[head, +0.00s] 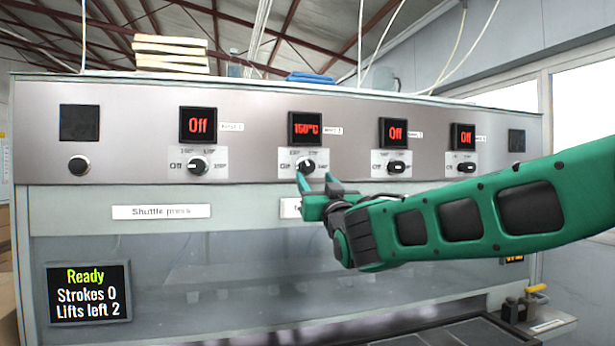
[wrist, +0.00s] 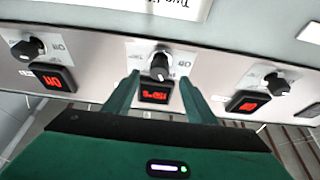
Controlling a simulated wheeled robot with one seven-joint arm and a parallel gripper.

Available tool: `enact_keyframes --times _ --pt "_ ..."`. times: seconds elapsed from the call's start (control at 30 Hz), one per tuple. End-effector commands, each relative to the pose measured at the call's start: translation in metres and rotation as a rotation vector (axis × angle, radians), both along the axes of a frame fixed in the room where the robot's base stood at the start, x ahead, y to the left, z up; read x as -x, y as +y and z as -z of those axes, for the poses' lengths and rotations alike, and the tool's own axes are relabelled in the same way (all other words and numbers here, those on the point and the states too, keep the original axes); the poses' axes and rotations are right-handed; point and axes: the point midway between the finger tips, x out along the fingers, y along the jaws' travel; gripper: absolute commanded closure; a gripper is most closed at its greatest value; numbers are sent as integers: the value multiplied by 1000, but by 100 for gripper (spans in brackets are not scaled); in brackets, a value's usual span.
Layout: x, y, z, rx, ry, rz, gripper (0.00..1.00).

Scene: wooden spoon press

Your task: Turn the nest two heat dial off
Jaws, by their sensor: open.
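The nest two heat dial (head: 306,166) is a black knob under a red display (head: 305,128) that reads a temperature, 150 or 160 °C. The small label beside it seems to be for nest two. In the wrist view, which is turned over, the gripper (wrist: 159,78) is open. Its fingers reach either side of the knob (wrist: 160,66), with nothing gripped. I cannot tell whether a fingertip touches the knob. The knob's exact pointer direction is hard to read.
Similar dials sit to the left (head: 197,166) and right (head: 397,168), (head: 466,167), their displays reading Off. A plain knob (head: 79,165) is at far left. The status screen (head: 88,292) reads Ready, Strokes 0, Lifts left 2.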

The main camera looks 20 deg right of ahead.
Motion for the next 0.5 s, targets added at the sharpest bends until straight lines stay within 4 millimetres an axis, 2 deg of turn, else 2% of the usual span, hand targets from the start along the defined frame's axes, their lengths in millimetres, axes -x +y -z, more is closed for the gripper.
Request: enact_keyframes --times 0.03,0.23,0.5 --pt "-10 -1 -3 0 1 2 49" --pt "-40 -1 -15 1 2 1 49" --pt "-60 -1 -24 1 1 1 49"
